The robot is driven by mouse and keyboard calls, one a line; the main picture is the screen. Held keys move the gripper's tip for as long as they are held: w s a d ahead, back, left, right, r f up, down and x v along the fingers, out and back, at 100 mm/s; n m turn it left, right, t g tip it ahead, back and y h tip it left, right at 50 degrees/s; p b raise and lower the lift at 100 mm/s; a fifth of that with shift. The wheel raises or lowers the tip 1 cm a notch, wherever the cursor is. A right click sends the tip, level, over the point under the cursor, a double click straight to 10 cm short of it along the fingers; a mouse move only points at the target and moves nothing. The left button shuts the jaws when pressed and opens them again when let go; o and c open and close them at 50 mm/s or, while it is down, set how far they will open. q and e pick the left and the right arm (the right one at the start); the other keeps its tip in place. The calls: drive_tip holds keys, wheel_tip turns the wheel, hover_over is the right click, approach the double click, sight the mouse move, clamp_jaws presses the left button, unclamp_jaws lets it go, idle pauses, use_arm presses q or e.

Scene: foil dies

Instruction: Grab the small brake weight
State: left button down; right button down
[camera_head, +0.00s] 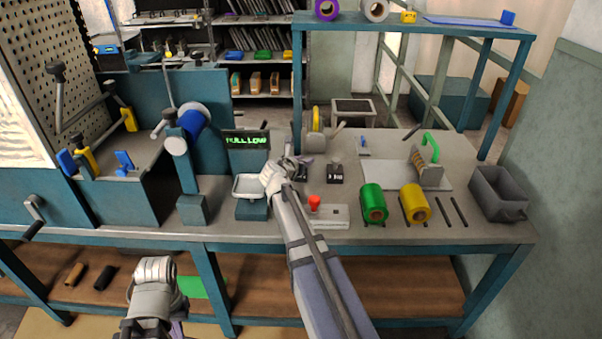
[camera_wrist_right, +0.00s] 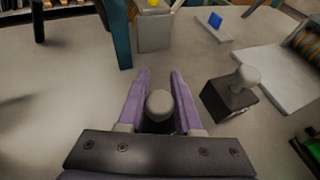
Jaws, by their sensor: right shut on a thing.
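My right gripper (camera_head: 296,163) reaches over the bench, and its purple fingers (camera_wrist_right: 160,78) are shut on a dark weight with a round grey knob, the small brake weight (camera_wrist_right: 159,104). The knob sits between the fingers; most of the dark body is hidden below them. In the head view this weight (camera_head: 302,174) is partly covered by the gripper. A second dark block weight with a grey knob (camera_wrist_right: 236,92) stands just to the right, apart from the fingers; it also shows in the head view (camera_head: 335,173). My left gripper (camera_head: 177,327) is low at the bottom edge, its jaws unclear.
A scale-like stand with a white tray (camera_head: 249,187) and a green-lettered display (camera_head: 246,140) is left of the right gripper. A red-knobbed box (camera_head: 328,216), green roll (camera_head: 373,203) and yellow roll (camera_head: 414,203) line the front. A grey bin (camera_head: 498,193) stands at right.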

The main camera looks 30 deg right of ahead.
drive_tip(key=shift+r, duration=0.15)
wheel_tip(320, 180, up, 18)
drive_tip(key=p, duration=1.8)
